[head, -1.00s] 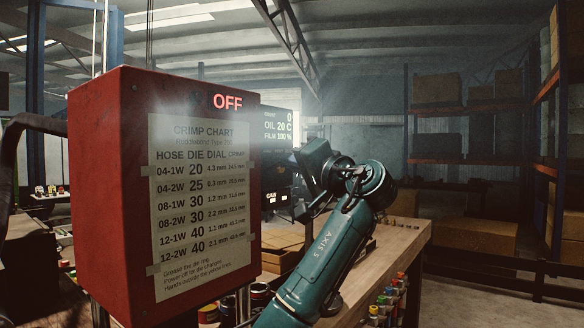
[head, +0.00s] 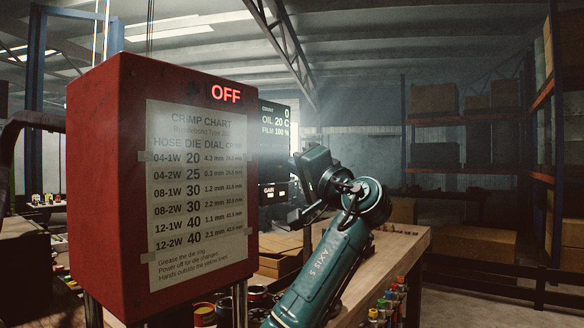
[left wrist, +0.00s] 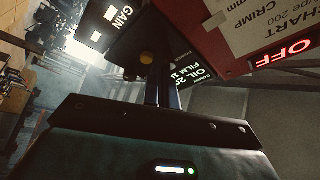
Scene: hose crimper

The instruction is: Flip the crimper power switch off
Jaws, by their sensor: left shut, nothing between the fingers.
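The crimper's red box (head: 105,180) stands at the left of the head view, with a crimp chart (head: 197,190) on its face. A red lit sign (head: 226,94) on it reads OFF; the sign also shows in the left wrist view (left wrist: 285,55). The power switch cannot be made out. My left gripper (head: 297,216) is just right of the box, partly hidden by its own wrist. In the left wrist view, its fingers (left wrist: 157,82) are shut and empty, pointing at a dark panel marked GAIN (left wrist: 117,28) with a small yellow round part (left wrist: 147,58). My right gripper is not in view.
A display screen (head: 276,138) stands behind the box, close to my left wrist. A wooden workbench (head: 385,262) lies behind my arm, with small coloured items (head: 388,300) along its front. Shelving with boxes (head: 465,150) is far right. The floor at right is clear.

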